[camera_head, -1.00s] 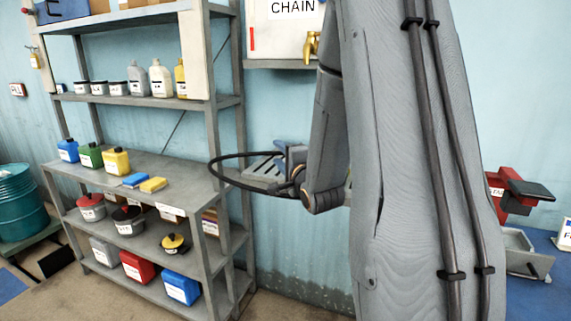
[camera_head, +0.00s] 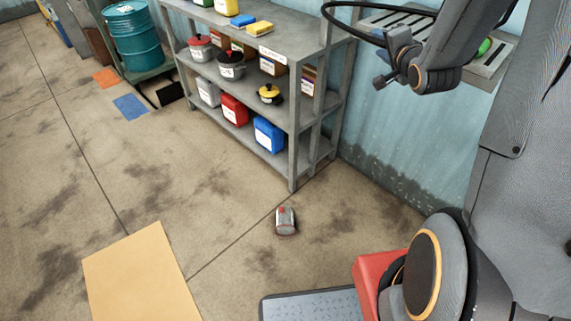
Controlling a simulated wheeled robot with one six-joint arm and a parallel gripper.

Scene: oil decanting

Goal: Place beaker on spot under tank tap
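A small grey cylinder with a red mark (camera_head: 285,220) lies on the floor in front of the shelf rack; it may be the beaker, but it is too small to be sure. A slatted grey wall shelf (camera_head: 487,62) shows at the upper right, partly behind my arm, with a green thing (camera_head: 484,47) on it. The tank and its tap are out of view now. The wrist end of my arm is in front of the slatted shelf. My gripper's fingers cannot be made out, nor whether they hold anything.
A grey rack (camera_head: 293,130) holds pots, cans and boxes. A teal drum (camera_head: 133,38) stands at the upper left. A tan board or mat (camera_head: 140,275) lies on the floor at the lower left. Open concrete floor (camera_head: 120,165) spreads between them.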

